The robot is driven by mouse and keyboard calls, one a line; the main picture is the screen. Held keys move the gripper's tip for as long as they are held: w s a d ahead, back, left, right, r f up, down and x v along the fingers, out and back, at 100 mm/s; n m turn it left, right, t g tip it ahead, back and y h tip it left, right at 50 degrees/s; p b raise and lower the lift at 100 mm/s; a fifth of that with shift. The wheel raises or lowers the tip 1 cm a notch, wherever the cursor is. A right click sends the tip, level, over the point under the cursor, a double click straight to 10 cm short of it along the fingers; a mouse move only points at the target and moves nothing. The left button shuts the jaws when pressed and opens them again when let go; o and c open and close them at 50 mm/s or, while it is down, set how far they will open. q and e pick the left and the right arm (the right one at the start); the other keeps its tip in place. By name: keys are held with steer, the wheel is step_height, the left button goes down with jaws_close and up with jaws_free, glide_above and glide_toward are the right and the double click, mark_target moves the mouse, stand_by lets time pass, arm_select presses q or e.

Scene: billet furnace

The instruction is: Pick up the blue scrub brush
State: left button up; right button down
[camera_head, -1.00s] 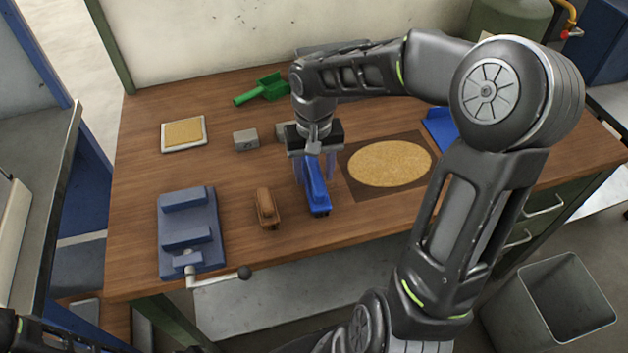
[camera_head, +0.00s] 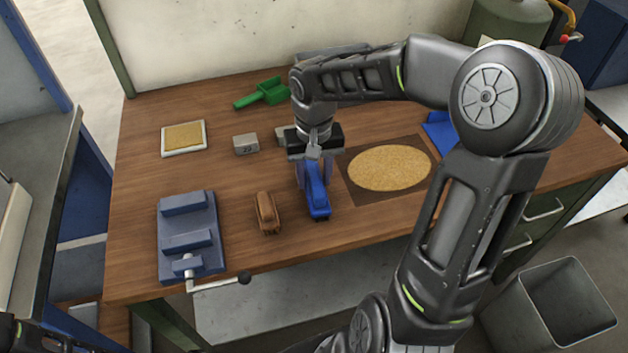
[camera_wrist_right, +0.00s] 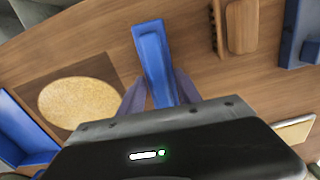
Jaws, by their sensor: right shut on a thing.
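The blue scrub brush (camera_head: 318,204) is on the wooden bench, left of the yellow granule patch. My right gripper (camera_head: 314,180) points down over its rear part, with its fingers shut on the brush's two sides. The right wrist view shows the blue brush (camera_wrist_right: 152,52) running between the fingers (camera_wrist_right: 160,92), its front end sticking out. The brush appears to rest on the bench top; its underside is hidden. My left gripper is out of view.
A brown brush (camera_head: 267,212) lies just left of the blue one. A blue vise (camera_head: 190,235) with a crank handle is further left. A grey block (camera_head: 246,143), a green scoop (camera_head: 264,92) and a blue dustpan (camera_head: 440,128) are on the bench (camera_head: 140,190). A bin (camera_head: 550,300) stands at right.

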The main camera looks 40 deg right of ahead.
mark_target(314, 175)
step_height(314, 175, up, 10)
steer(key=shift+r+b, duration=0.1)
steer(key=shift+b, duration=0.4)
stand_by(0.4)
